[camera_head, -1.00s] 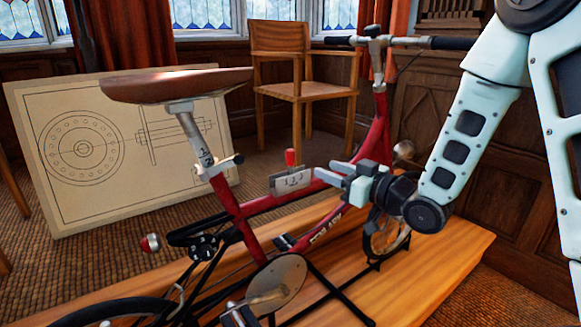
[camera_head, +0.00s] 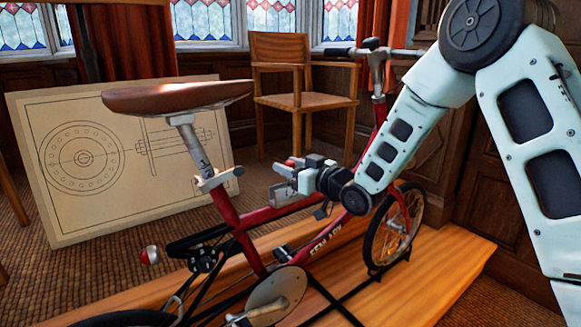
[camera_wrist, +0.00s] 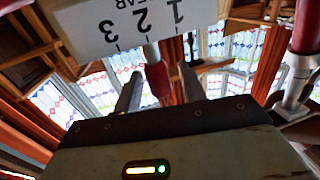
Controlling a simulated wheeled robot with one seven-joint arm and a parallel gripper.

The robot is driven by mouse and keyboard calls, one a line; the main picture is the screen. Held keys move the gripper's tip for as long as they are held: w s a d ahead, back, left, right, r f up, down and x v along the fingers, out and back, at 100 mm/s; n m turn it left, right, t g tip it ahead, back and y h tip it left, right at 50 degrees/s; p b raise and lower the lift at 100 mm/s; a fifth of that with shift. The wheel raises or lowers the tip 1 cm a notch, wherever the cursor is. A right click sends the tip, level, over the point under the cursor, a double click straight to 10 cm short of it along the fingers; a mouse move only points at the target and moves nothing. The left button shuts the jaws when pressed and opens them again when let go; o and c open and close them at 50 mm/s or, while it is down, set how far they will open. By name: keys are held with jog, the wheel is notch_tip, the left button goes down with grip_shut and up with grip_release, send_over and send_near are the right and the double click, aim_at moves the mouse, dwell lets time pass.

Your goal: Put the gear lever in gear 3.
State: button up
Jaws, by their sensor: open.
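The gear lever has a red grip on a pale stalk; in the wrist view the lever (camera_wrist: 156,76) stands between my two fingers, with a visible gap to the right finger. The white gear plate (camera_wrist: 125,28), marked 1, 2 and 3, shows upside down at the top. The stalk appears in line with the 2 mark. In the head view the lever's red tip (camera_head: 291,162) shows just above my gripper (camera_head: 282,179), which is open at the bike's red top tube. The gripper hides most of the gear plate there.
The red bicycle (camera_head: 243,232) stands on a wooden platform (camera_head: 440,262). Its brown saddle (camera_head: 175,97) is left of my gripper, the handlebar (camera_head: 375,50) beyond it. A drawing board (camera_head: 85,205) leans behind, near a wooden chair (camera_head: 292,101).

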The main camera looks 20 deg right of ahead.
jog(key=shift+c, duration=0.3)
grip_shut()
jog(key=d+m, duration=0.2)
jog(key=m, duration=0.1)
jog(key=w+d+m, duration=0.1)
jog(key=shift+d+f+m+t, duration=0.25)
jog(key=shift+f+m+t, duration=0.05)
jog(key=shift+f+t, duration=0.1)
jog(key=shift+w+d+f+m, duration=0.15)
jog(key=shift+d+m, duration=0.1)
jog(key=shift+m, duration=0.35)
jog(key=shift+o, duration=0.3)
grip_release()
jog(key=v, duration=1.7)
jog(key=shift+s+f, duration=0.2)
